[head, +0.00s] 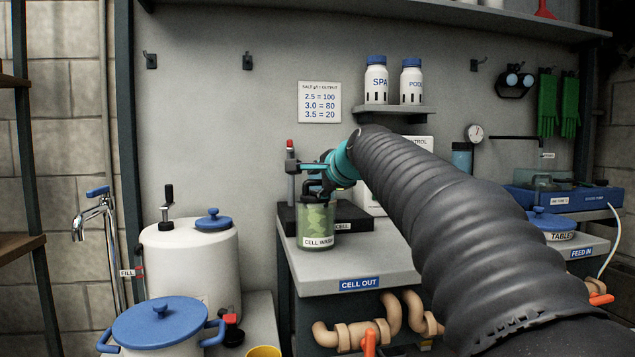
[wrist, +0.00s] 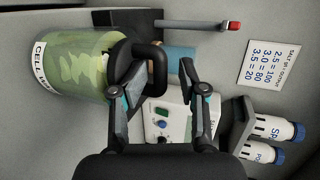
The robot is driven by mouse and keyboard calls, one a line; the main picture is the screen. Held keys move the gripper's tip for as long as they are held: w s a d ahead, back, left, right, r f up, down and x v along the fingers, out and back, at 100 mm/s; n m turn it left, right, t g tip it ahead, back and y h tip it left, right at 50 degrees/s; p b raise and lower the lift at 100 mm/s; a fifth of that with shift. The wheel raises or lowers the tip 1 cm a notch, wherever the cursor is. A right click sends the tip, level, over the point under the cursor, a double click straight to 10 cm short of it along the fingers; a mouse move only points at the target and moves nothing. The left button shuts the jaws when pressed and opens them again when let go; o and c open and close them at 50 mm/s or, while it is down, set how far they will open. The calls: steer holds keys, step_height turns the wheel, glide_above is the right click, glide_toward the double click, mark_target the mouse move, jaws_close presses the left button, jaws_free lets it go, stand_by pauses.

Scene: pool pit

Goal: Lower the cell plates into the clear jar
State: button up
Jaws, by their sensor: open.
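The clear jar (head: 317,226), labelled CELL WASH, stands at the front left of the grey counter, with green liquid and paler shapes inside. It also shows in the wrist view (wrist: 72,62). A black cap with a loop handle (wrist: 158,68) sits at the jar's mouth. The cell plates cannot be clearly made out; any below the cap are blurred by the green liquid. My gripper (head: 313,185) is at the handle above the jar. In the wrist view my gripper (wrist: 162,70) is open, with one finger on each side of the handle.
A black CELL stand (head: 357,218) with a red-topped post (head: 290,160) is close behind the jar. A white control box (head: 415,150) is behind my arm. A white tank (head: 190,258) and a blue-lidded pot (head: 155,325) stand to the left. Pipes (head: 345,335) run below the counter.

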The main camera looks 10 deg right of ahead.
steer(key=shift+f, duration=0.1)
steer(key=v, duration=1.2)
steer(key=s+a+f+n+g+h, duration=0.1)
steer(key=s+f+n+g, duration=0.1)
steer(key=s+f+n, duration=0.3)
steer(key=s+f+n+g+h, duration=0.1)
steer(key=s+f+n+g, duration=0.2)
steer(key=s+f, duration=1)
steer(key=s+a+f+n+g+h, duration=0.1)
steer(key=s+f+n+g, duration=0.2)
steer(key=s+f+n, duration=0.5)
step_height(320, 180, down, 13)
steer(key=shift+s+a+r, duration=0.1)
steer(key=shift+s+a, duration=0.2)
steer(key=shift+s, duration=0.8)
